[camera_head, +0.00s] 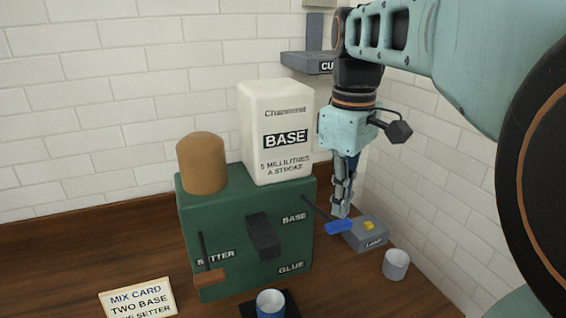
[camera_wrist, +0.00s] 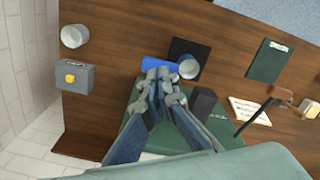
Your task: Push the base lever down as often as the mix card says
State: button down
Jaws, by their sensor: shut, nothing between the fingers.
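The green dispenser (camera_head: 232,225) carries a white BASE container (camera_head: 277,135), labelled 5 millilitres a stroke, and a tan container (camera_head: 201,162). The base lever is a dark rod with a blue handle (camera_head: 338,228) on the dispenser's right; the handle also shows in the wrist view (camera_wrist: 147,63). My gripper (camera_head: 341,212) is shut and empty, pointing down just above the blue handle; I cannot tell whether it touches. The setter lever has a brown handle (camera_head: 210,278). The mix card (camera_head: 137,303) reads TWO BASE; its setter line is partly cut off. A cup (camera_head: 270,304) stands below the dark spout (camera_head: 263,237).
A grey lamp box (camera_head: 366,236) with a yellow button stands right of the lever, close to my gripper. A grey shelf (camera_head: 306,63) is behind. A green clipboard (camera_wrist: 269,62) lies on the table.

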aim_at(339, 222)
jog(key=shift+f, duration=0.15)
jog(key=shift+f+b, duration=2.5)
jog(key=shift+f, duration=0.85)
jog(key=shift+r+p, duration=3.3)
jog(key=shift+r, duration=0.3)
jog(key=shift+f, duration=0.15)
jog(key=shift+f+b, duration=2.45)
jog(key=shift+f, duration=0.85)
jog(key=shift+r, duration=0.1)
jog(key=shift+r+p, duration=3.05)
jog(key=shift+r, duration=0.25)
